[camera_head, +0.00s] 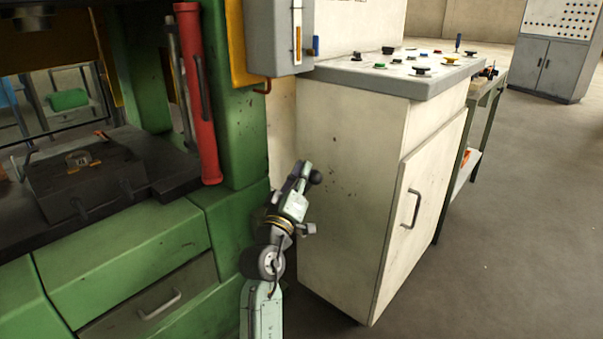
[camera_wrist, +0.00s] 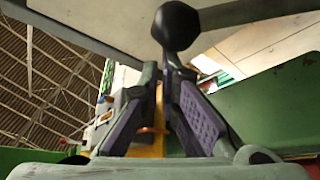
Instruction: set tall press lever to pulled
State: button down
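A black ball knob (camera_wrist: 176,26) on a dark rod fills the upper middle of the wrist view; the rod runs off to the right edge. I take it for the tall press lever. The same dark knob (camera_head: 316,176) shows in the head view beside my fingertips, and its rod is mostly hidden there. My gripper (camera_head: 303,170) is raised between the green press and the white cabinet. In the wrist view my gripper (camera_wrist: 164,78) has its purple-padded fingers apart, with a gap between them. The knob is just past the fingertips, not clearly between them; contact cannot be told.
The green press (camera_head: 120,254) stands at left with a red cylinder (camera_head: 197,92) on its side. A grey box (camera_head: 277,35) with a blue-handled switch hangs above. The white cabinet (camera_head: 345,180) with a button console (camera_head: 400,72) stands close right. Open floor lies farther right.

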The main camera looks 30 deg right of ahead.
jog(key=shift+s+d+f, duration=0.25)
jog(key=shift+d+f, duration=0.05)
jog(key=shift+d, duration=0.2)
notch_tip(320, 180, up, 11)
jog(key=shift+w+a+f, duration=0.2)
jog(key=shift+w+a, duration=0.05)
jog(key=shift+a, duration=0.2)
